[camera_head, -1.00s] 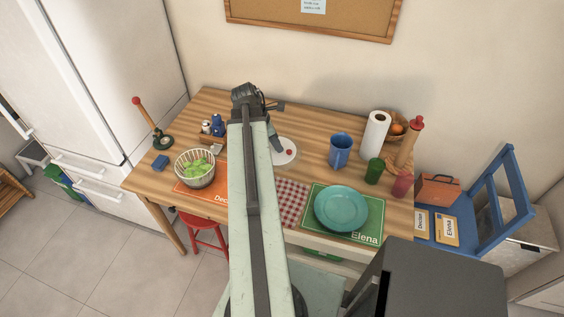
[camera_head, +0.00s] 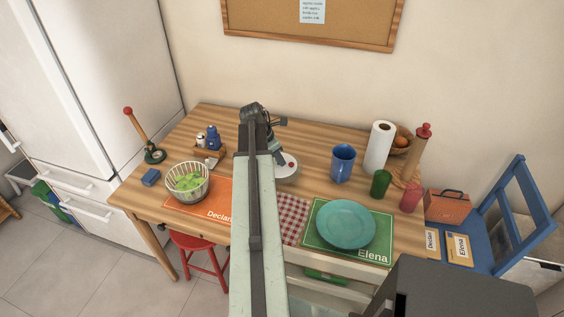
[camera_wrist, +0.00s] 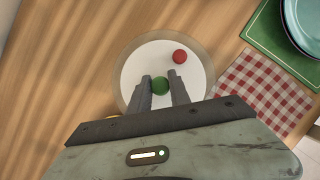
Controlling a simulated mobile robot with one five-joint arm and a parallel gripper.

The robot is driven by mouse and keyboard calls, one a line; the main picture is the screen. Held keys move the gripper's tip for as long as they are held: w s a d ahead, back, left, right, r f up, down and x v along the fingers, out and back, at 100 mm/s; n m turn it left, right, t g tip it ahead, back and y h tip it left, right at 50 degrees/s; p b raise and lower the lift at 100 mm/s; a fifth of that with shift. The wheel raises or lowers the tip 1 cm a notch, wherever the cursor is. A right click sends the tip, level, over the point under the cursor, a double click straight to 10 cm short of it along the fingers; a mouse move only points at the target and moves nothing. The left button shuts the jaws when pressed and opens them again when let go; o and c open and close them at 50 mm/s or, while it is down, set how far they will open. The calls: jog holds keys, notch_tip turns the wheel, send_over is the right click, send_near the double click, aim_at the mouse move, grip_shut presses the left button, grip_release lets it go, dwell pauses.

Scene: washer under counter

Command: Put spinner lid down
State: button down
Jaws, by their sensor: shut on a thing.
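The spinner lid (camera_wrist: 137,70) is a white disc with a clear rim, a green knob (camera_wrist: 160,86) and a red button (camera_wrist: 180,57). My gripper (camera_wrist: 162,82) points down over it and is shut on the green knob. In the head view the lid (camera_head: 288,174) shows just right of my arm, near the middle of the wooden table. I cannot tell whether its rim touches the tabletop. The spinner bowl (camera_head: 186,184) with green leaves stands apart at the left, partly over an orange placemat (camera_head: 222,205).
A blue cup (camera_head: 342,164) stands right of the lid, with a paper towel roll (camera_head: 379,150) beyond. A green placemat (camera_head: 317,238) with a teal plate (camera_head: 346,225) and a checked cloth (camera_head: 292,212) lie in front. Bare wood shows behind and left of the lid.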

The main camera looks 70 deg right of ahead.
jog(key=shift+s+d+f, duration=0.1)
jog(key=shift+d, duration=1.15)
jog(key=f+b, duration=0.4)
jog(key=shift+d, duration=0.3)
jog(key=shift+r, duration=0.2)
jog(key=shift+f, duration=0.15)
jog(key=c, duration=1.2)
grip_release()
